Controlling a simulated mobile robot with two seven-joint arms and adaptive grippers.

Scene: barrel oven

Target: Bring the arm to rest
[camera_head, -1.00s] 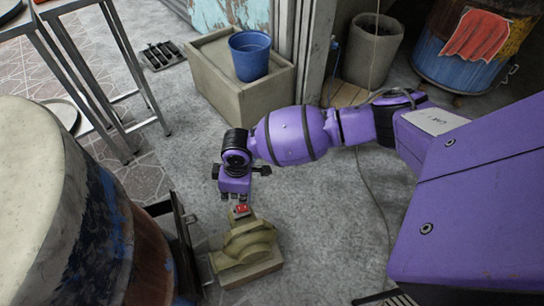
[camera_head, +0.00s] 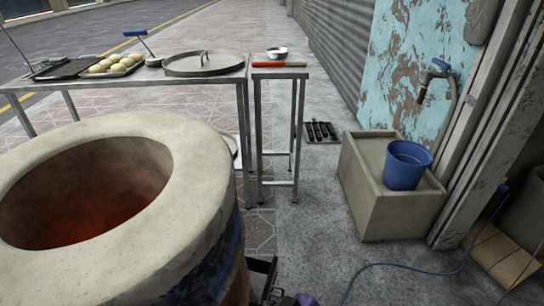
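The barrel oven (camera_head: 200,190) stands at the lower left, with a thick pale rim around a round opening that glows dull red inside. A small purple piece (camera_head: 302,299), which looks like part of my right arm, shows at the bottom edge beside the dark metal bracket on the oven's side. The rest of that arm and its fingers are outside the picture. My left gripper is not in view.
A metal table (camera_head: 150,78) behind the oven holds a tray of dough balls (camera_head: 110,66) and a round lid (camera_head: 204,64). A narrow stand (camera_head: 280,73) is beside it. A blue bucket (camera_head: 406,166) sits on a concrete block (camera_head: 372,200). A hose crosses the floor at lower right.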

